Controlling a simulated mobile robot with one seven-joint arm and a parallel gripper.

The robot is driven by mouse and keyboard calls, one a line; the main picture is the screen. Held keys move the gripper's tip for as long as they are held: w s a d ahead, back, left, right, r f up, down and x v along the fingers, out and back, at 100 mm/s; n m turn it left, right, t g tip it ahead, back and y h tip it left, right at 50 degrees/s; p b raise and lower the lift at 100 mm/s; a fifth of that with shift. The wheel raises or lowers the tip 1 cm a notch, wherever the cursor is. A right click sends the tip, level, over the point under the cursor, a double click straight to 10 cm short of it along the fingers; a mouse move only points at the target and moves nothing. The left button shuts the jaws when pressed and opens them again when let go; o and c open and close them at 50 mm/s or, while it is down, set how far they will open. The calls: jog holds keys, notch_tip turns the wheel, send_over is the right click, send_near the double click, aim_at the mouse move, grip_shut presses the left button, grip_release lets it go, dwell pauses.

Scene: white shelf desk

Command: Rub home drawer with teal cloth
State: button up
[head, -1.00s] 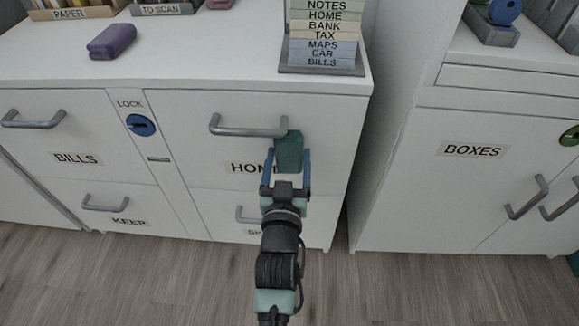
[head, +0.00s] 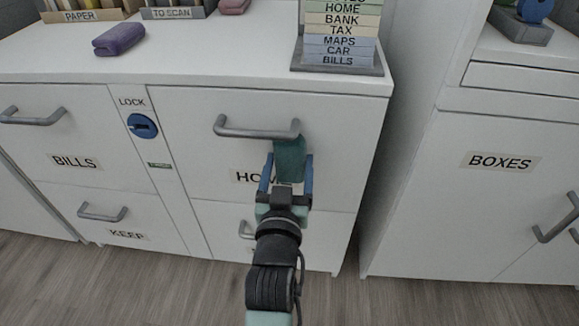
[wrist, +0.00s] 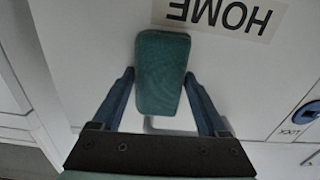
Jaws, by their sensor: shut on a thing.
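The teal cloth (head: 290,158) is a small dark-teal block held in my gripper (head: 287,182), with its blue fingers on either side. In the wrist view the cloth (wrist: 162,72) stands between the fingers of my gripper (wrist: 163,95). The home drawer (head: 210,155) is a white front with a grey bar handle (head: 256,130). The cloth is at the drawer front, below the handle's right end, and hides part of the HOME label (head: 247,176). The full label (wrist: 222,14) shows upside down in the wrist view. Whether the cloth touches the drawer front is unclear.
A blue lock (head: 142,126) is left of the drawer. The BOXES cabinet (head: 480,190) is at the right, past a gap.

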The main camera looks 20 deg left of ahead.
jog(key=p+v, duration=0.2)
jog(key=v, duration=0.4)
dwell(0.3)
jog(key=shift+d, duration=0.1)
jog(key=p+v, duration=0.1)
jog(key=v, duration=0.2)
dwell(0.4)
dwell(0.4)
jog(key=shift+b+x, duration=0.5)
jog(key=shift+x, duration=3.1)
jog(key=shift+b+x, duration=0.3)
jog(key=shift+x, duration=0.7)
